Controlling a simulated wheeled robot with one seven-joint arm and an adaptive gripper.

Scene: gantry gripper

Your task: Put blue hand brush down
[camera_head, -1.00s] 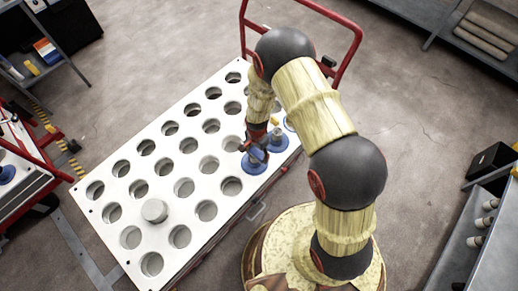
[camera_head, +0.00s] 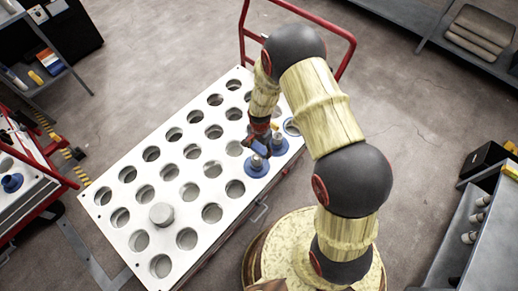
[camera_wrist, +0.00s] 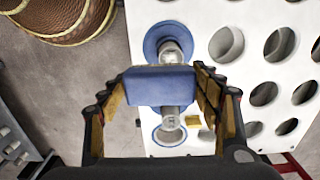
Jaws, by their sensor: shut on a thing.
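The blue hand brush (camera_wrist: 160,85) is in the wrist view as a plain blue block across my jaws. My gripper (camera_wrist: 160,90) is shut on it, with a yellow-lined finger at each end. In the head view my gripper (camera_head: 257,147) hangs over the right edge of the white perforated table, above two blue-flanged metal holders. One holder (camera_head: 256,167) is in front and the other (camera_head: 279,146) is behind to the right. In the wrist view the brush covers the middle between two blue-flanged pieces. Its gap to them cannot be told.
The white table (camera_head: 105,195) has rows of mostly empty round holes and one grey cylinder (camera_head: 162,214). A red handle (camera_head: 351,50) rises at its far end. A red cart (camera_head: 40,190) stands left, shelves (camera_head: 487,238) right.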

